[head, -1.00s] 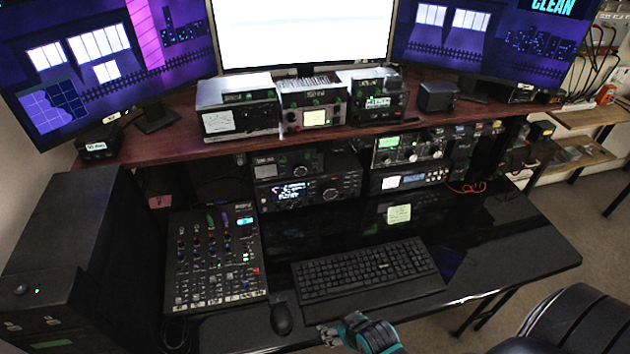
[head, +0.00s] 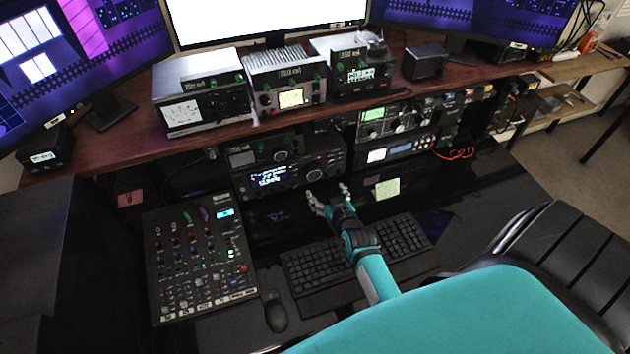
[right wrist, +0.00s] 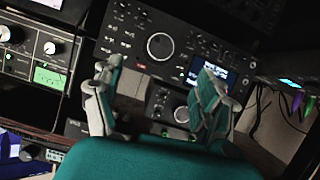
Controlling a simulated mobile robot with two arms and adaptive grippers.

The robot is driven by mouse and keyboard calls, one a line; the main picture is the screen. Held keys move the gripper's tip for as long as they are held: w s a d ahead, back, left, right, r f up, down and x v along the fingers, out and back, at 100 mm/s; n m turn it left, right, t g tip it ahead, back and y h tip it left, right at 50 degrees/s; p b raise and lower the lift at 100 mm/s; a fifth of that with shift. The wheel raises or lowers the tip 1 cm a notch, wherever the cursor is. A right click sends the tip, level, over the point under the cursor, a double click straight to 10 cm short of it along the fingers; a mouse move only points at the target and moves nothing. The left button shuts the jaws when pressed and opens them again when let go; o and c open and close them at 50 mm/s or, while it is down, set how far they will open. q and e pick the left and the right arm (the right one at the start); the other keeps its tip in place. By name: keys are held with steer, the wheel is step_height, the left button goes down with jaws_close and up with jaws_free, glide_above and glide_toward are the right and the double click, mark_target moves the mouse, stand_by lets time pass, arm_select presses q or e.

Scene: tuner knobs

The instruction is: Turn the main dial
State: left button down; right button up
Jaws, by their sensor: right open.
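The main dial (head: 314,175) looks to be the large round knob on the front of the black radio (head: 240,181), right of its lit display (head: 268,177). In the right wrist view the dial (right wrist: 160,46) shows as a pale-ringed knob. My right gripper (head: 326,192) is open and empty, over the desk just in front of and below the radio. In the right wrist view its two fingers (right wrist: 160,72) stand apart, with the dial beyond the gap between them. No contact with the dial shows. My left gripper is not in view.
A keyboard (head: 305,268) lies under my right arm, with a mouse (head: 275,314) to its left. A mixer (head: 200,262) stands left of the radio. The wooden shelf (head: 120,158) overhangs the radio. More radio units (head: 400,152) sit to the right.

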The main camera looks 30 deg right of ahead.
steer(key=b, duration=0.3)
glide_toward(315, 175)
steer(key=w+f, duration=0.1)
steer(key=w, duration=0.1)
steer(key=b+x, duration=0.3)
steer(key=x, duration=0.1)
steer(key=shift+d+f, duration=0.25)
steer(key=shift+b+x, duration=0.95)
steer(key=shift+b, duration=0.05)
steer(key=shift+w+d+b, duration=0.1)
steer(key=shift+w+b, duration=0.2)
steer(key=shift+w, duration=0.15)
steer(key=shift+r, duration=0.1)
steer(key=c, duration=1.2)
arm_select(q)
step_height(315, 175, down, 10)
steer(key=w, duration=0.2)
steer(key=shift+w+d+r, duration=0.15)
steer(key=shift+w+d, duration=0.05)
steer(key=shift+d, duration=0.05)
arm_select(e)
steer(key=shift+o, duration=0.2)
steer(key=shift+m+y, duration=0.3)
